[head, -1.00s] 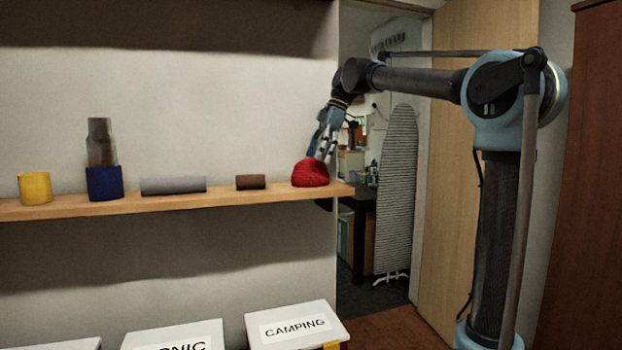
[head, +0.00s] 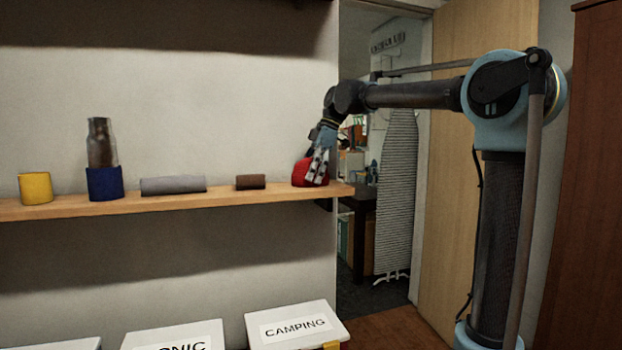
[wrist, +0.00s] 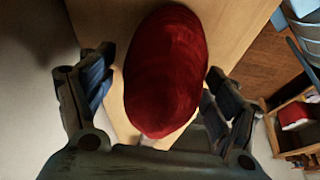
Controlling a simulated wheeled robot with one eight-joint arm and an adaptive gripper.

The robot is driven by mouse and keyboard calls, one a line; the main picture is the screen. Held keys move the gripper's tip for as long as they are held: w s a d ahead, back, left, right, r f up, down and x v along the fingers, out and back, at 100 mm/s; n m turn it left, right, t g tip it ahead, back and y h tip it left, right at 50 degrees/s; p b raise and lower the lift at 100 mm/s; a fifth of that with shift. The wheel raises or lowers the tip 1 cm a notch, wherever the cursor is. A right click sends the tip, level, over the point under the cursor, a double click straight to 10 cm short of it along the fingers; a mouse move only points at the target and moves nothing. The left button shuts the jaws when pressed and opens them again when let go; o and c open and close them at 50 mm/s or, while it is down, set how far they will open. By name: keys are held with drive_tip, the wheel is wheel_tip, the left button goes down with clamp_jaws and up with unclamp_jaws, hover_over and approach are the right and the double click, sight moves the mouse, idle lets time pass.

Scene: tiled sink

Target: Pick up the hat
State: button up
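The hat is a red knitted thing (head: 299,176) at the right end of the wooden shelf (head: 225,198). In the wrist view the hat (wrist: 166,70) is a rounded red shape between the two fingers. My gripper (head: 315,176) is down at the hat in the head view, its fingers covering part of it. In the wrist view my gripper (wrist: 160,95) is open, one finger on each side of the hat. The hat's underside is hidden.
Left along the shelf lie a brown roll (head: 250,182) and a grey roll (head: 173,184). Further left are a blue cup (head: 104,184) with a brown bottle (head: 101,145) and a yellow cup (head: 36,188). White boxes, one marked CAMPING (head: 295,327), stand below.

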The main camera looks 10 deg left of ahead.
drive_tip(key=c, duration=0.8)
drive_tip(key=shift+r, duration=0.1)
